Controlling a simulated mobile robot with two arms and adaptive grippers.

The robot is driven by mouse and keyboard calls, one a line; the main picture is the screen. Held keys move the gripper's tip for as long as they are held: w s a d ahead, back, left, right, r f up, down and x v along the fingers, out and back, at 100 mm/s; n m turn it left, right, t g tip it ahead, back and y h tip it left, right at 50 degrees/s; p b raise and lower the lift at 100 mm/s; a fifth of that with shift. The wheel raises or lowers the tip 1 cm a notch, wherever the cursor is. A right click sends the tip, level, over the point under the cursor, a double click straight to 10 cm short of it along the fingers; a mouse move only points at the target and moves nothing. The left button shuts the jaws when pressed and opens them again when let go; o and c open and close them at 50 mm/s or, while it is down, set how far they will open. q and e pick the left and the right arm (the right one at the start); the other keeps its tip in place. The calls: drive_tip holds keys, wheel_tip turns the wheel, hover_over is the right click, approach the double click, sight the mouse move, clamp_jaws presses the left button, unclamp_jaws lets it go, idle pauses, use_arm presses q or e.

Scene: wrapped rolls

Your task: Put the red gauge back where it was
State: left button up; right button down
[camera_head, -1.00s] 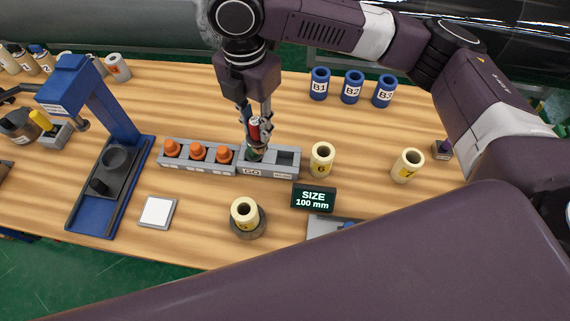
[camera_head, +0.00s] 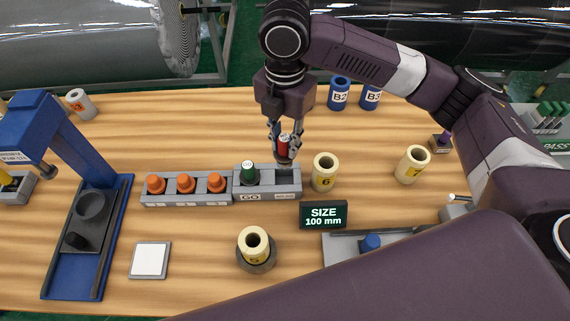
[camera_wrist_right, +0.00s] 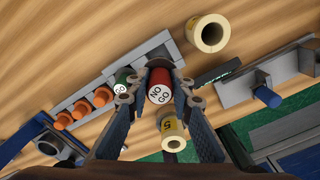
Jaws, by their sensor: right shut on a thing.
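The red gauge (camera_head: 283,147) is held upright between the fingers of my right gripper (camera_head: 285,150). Its NO GO end (camera_wrist_right: 159,94) faces the right wrist camera. The gauge's lower end is at the right-hand slot of the grey gauge rack (camera_head: 241,196); whether it is touching the slot cannot be told. The green GO gauge (camera_head: 249,174) stands in the left slot of that rack; it also shows in the right wrist view (camera_wrist_right: 122,88). My left gripper is not in view.
A block with several orange-topped pegs (camera_head: 185,186) adjoins the rack's left side. Cream roll 6 (camera_head: 324,172) stands close to its right. The SIZE 100 mm display (camera_head: 323,215) and roll 5 (camera_head: 254,246) are in front. A blue press (camera_head: 85,160) stands at left.

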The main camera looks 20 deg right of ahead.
sight(285, 155)
wheel_tip(285, 155, down, 5)
drive_tip(key=shift+r, duration=0.2)
drive_tip(key=shift+f+p, duration=0.5)
drive_tip(key=shift+f, duration=1.85)
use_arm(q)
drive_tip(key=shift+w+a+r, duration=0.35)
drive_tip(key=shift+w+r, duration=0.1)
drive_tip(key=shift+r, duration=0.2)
use_arm(e)
drive_tip(key=c, duration=1.7)
unclamp_jaws()
drive_tip(key=shift+f, duration=0.1)
use_arm(q)
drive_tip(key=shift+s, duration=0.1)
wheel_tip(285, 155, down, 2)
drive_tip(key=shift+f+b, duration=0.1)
drive_tip(key=shift+b, duration=1)
use_arm(e)
wheel_tip(285, 155, up, 12)
drive_tip(key=shift+r, duration=0.15)
